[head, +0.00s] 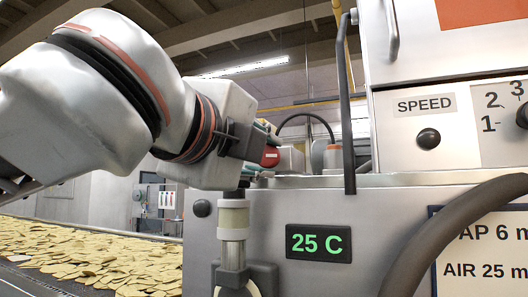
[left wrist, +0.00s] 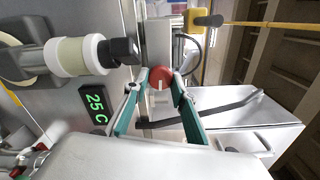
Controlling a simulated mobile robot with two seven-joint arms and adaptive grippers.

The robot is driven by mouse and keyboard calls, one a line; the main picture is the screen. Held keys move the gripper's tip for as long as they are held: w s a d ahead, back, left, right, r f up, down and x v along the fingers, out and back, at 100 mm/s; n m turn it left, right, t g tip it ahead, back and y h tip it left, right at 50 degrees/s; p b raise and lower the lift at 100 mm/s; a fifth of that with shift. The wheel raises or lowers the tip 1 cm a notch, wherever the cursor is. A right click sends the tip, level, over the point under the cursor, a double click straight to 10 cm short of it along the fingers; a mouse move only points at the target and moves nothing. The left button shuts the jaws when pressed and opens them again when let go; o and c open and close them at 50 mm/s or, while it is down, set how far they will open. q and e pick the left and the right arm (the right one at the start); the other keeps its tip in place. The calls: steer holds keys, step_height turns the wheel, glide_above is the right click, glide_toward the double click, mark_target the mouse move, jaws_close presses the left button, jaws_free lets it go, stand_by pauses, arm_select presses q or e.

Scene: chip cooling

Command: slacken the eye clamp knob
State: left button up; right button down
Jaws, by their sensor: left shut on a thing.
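A red knob (left wrist: 161,77), which looks like the eye clamp knob, sits between the two fingertips of my left gripper (left wrist: 160,80) in the left wrist view. The teal fingers are shut on it, one on each side. In the head view my left gripper (head: 262,150) reaches in from the left, above the machine's front panel, and the red knob (head: 270,158) shows partly between its fingers. The clamp behind the knob is mostly hidden. My right gripper is in neither view.
A sight tube with pale collars (head: 233,219) stands just below the gripper, beside the green "25 C" display (head: 318,243). An upright dark bar (head: 346,110) stands right of the gripper. A thick dark hose (head: 440,225) curves at lower right. Chips (head: 90,255) lie on a belt at left.

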arm_select(q)
steer(key=shift+r, duration=0.1)
stand_by(0.4)
steer(key=o, duration=1.1)
steer(key=shift+w, duration=0.15)
